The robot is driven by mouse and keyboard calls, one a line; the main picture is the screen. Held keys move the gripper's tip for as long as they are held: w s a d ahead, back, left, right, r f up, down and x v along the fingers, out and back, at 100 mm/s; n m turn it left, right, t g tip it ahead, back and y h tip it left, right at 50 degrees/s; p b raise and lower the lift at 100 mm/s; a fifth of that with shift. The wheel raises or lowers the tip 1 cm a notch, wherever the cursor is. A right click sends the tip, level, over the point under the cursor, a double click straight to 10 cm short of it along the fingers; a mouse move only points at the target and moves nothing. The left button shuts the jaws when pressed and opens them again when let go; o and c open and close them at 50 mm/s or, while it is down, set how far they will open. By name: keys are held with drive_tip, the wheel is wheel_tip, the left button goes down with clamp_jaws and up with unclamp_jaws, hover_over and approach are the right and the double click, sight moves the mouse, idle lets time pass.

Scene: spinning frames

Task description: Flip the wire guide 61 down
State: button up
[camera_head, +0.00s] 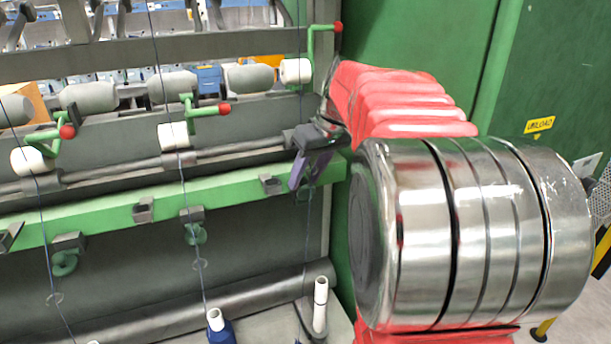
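My gripper (307,178), dark with purple fingers, points downward in front of the right end of the green rail. Whether its fingers are open or shut does not show clearly. It overlaps the spot where the rightmost wire guide of the row would sit, and that guide is mostly hidden. A green curled wire guide (194,234) hangs below the rail near the middle, and another wire guide (65,262) hangs at the left. No number 61 is readable on any of them. A thin thread runs down past my gripper.
My red-sleeved arm with metal segments blocks the right side. Green levers with red balls (223,109) stick out above the green rail (105,217). White rollers (172,136) sit behind. Bobbin tubes (320,305) stand below. A green cabinet (550,75) closes off the right.

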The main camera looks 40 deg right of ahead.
drive_tip(key=shift+c, duration=0.4)
clamp_jaws()
drive_tip(key=shift+a, duration=0.1)
